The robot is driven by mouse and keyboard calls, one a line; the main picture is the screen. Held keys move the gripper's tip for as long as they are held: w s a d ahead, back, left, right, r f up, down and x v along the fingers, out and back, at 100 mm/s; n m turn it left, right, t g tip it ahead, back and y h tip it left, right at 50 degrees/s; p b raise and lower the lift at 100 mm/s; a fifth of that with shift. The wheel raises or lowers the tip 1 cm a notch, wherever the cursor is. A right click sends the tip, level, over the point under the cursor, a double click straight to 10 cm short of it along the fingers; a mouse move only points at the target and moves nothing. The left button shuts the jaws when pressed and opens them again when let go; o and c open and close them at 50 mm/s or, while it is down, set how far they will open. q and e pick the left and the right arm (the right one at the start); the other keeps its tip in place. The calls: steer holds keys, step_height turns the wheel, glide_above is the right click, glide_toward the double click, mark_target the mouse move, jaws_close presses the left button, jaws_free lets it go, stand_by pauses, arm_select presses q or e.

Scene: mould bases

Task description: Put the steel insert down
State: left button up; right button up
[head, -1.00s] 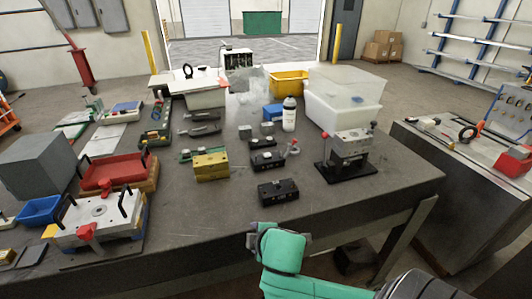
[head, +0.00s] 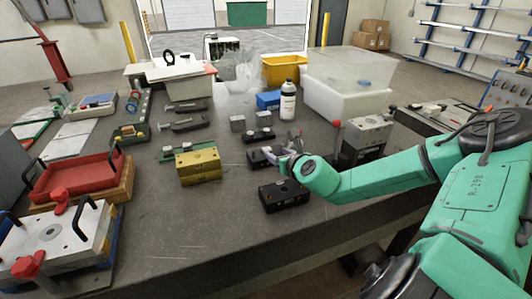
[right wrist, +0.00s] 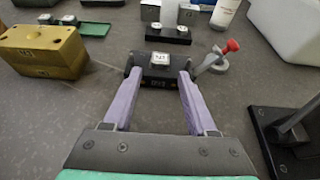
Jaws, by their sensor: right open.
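A small, pale steel insert (right wrist: 160,58) sits in the middle of the top of a black mould base (right wrist: 138,73) in the right wrist view. The same base shows in the head view (head: 256,160), partly hidden by my right gripper. My right gripper (head: 275,153) is over this base. In the right wrist view my right gripper (right wrist: 159,77) has its two lavender fingers wide apart. Their tips are at the base's near side, to the left and right of the insert, with nothing gripped. Whether the tips touch the base cannot be told. My left gripper is not in view.
Another black base (head: 284,196) lies nearer, and one (right wrist: 168,33) lies behind. A brass block (head: 198,165) is to the left. A red-knobbed clamp (right wrist: 230,46) stands close right of the base. Steel cubes (head: 237,122) and a white bottle (head: 288,100) stand behind.

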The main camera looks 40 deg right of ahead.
mark_target(266, 148)
steer(key=x, duration=0.5)
steer(key=shift+d+f, duration=0.1)
steer(key=shift+f, duration=0.05)
steer(key=shift+w+d, duration=0.1)
steer(key=shift+w, duration=0.3)
steer(key=shift+w+d+f+p, duration=0.1)
steer(key=shift+w+f+p, duration=0.05)
steer(key=shift+w+p, duration=0.25)
steer(key=x, duration=0.4)
steer(key=shift+s+d+f+p, duration=0.1)
steer(key=shift+f+p, duration=0.05)
steer(key=shift+p, duration=0.15)
steer(key=shift+s, duration=0.1)
steer(key=shift+c, duration=0.6)
jaws_close()
